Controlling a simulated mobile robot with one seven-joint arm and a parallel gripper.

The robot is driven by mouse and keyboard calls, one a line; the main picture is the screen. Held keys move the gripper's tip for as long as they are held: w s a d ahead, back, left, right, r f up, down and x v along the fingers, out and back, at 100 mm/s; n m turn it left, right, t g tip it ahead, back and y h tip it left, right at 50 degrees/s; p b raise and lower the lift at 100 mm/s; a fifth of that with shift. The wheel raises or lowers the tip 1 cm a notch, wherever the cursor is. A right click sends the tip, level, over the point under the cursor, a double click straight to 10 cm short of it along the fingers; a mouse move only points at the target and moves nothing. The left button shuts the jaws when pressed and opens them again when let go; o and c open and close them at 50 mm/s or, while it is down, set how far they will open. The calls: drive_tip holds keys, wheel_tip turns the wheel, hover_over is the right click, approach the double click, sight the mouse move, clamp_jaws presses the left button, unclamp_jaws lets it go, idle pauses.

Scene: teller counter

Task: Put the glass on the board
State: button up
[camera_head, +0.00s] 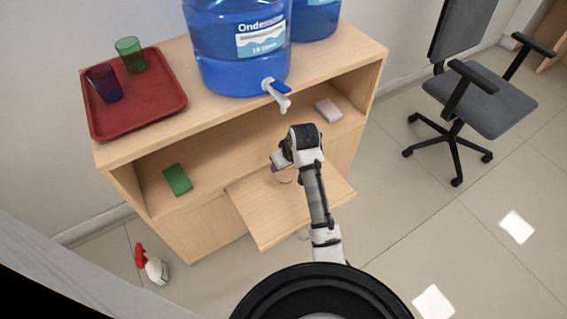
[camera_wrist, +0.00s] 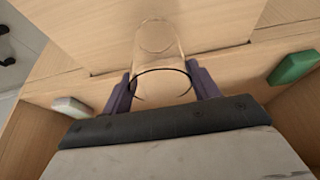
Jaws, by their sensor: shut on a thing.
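My gripper (camera_head: 279,161) is above the pull-out wooden board (camera_head: 260,213) at the front of the cabinet. In the wrist view my gripper (camera_wrist: 162,88) is shut on a clear glass (camera_wrist: 160,62), with one dark purple finger on each side. The glass shows a dark rim close to the camera, and its far end points towards the pale board (camera_wrist: 85,28). I cannot tell whether the glass touches the board. In the head view the glass is hardly visible below the gripper. The board looks otherwise bare.
Above the board stand blue water jugs (camera_head: 225,65) with a white tap (camera_head: 276,93). A red tray (camera_head: 150,118) holds a green cup (camera_head: 131,55) and a blue cup (camera_head: 104,83). The shelf holds a green block (camera_head: 178,179) and a pale block (camera_head: 328,110). A spray bottle (camera_head: 153,268) is on the floor.

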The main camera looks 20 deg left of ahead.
drive_tip(key=shift+w+a, duration=0.4)
drive_tip(key=shift+a, duration=0.05)
drive_tip(key=shift+f, duration=1.7)
drive_tip(key=shift+f, duration=0.1)
drive_tip(key=o, duration=1.1)
drive_tip(key=v, duration=1.2)
drive_tip(key=shift+d, duration=0.1)
